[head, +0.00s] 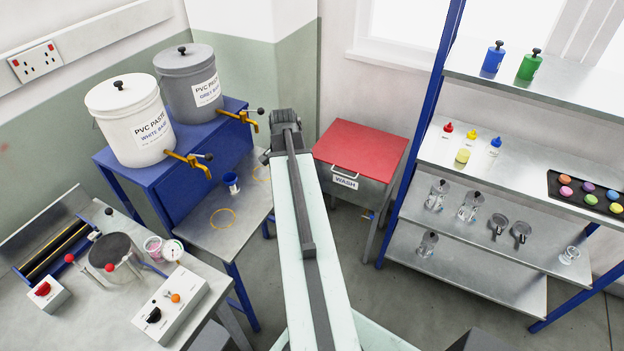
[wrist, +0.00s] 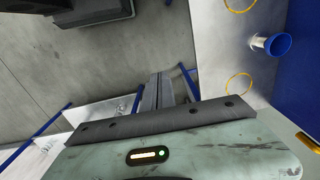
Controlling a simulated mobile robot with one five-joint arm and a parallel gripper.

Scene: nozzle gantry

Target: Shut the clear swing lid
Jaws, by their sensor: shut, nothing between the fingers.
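I cannot clearly make out a clear swing lid in either view. On the left bench in the head view stands a dark grey round pot (head: 112,250) with red-knobbed rods around it. Any clear sheet on it is too faint to tell. My gripper (wrist: 158,79) shows in the wrist view, its two dark fingers together and empty, above the grey floor. In the head view my arm reaches up the middle, well to the right of the pot, and the fingers cannot be made out there.
A control box (head: 172,308) stands by the pot. White (head: 130,120) and grey (head: 190,82) paste tubs sit on a blue stand. A blue cup (head: 231,183) is on the shelf below. A red-topped wash cabinet (head: 361,150) and blue-framed shelves (head: 430,130) stand right.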

